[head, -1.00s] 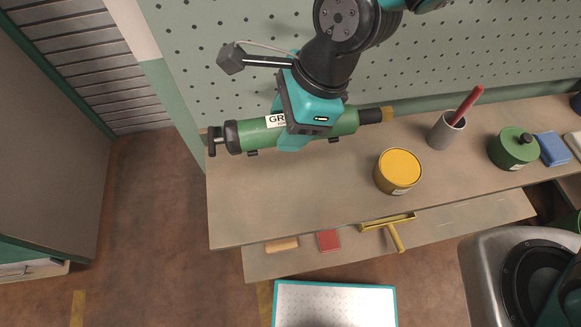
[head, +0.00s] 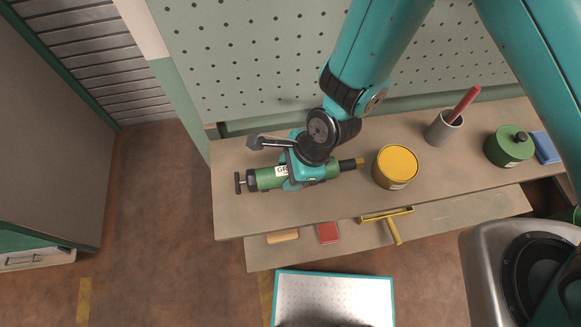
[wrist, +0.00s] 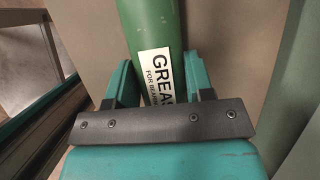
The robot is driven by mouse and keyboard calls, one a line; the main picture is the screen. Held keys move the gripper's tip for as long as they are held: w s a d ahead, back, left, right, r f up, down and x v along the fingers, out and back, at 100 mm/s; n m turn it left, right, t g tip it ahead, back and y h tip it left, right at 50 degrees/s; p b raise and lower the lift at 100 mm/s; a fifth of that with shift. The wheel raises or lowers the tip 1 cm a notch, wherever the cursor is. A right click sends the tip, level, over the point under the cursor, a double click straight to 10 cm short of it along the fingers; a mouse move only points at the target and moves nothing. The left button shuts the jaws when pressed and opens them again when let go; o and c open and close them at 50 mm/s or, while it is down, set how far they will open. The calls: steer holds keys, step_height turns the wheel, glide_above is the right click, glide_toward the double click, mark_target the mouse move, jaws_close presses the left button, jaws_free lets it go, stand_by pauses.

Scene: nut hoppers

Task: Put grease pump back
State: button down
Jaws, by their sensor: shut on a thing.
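The grease pump (head: 265,178) is a green cylinder with a black end cap and T-handle at its left and a brass tip at its right. It lies level over the left part of the bench top, beside the yellow tin; I cannot tell whether it touches the surface. My teal gripper (head: 303,182) is shut around its middle from above. In the wrist view the pump (wrist: 147,28) runs between both fingers of my gripper (wrist: 160,85), its white "GREA" label partly hidden by the gripper body.
The bench top (head: 240,215) is bare at its left end. The yellow tin (head: 396,166) stands just right of the pump tip. A grey cup with a red-handled tool (head: 443,128) and a green canister (head: 508,146) stand farther right. A pegboard (head: 240,60) rises behind.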

steer(key=shift+c, duration=2.4)
jaws_free()
steer(key=shift+f, duration=0.2)
steer(key=shift+r, duration=0.2)
steer(key=b+v, duration=0.2)
steer(key=v, duration=1)
steer(key=shift+b, duration=0.4)
steer(key=s+d+r+n, duration=0.3)
steer(key=d+r+n, duration=0.3)
steer(key=r+n, duration=0.3)
steer(key=s+d+r+n, duration=0.2)
steer(key=d+r+n, duration=0.4)
steer(key=r+n, duration=0.3)
steer(key=n, duration=0.4)
steer(key=shift+s+d+t, duration=0.35)
steer(key=shift+s+t, duration=0.05)
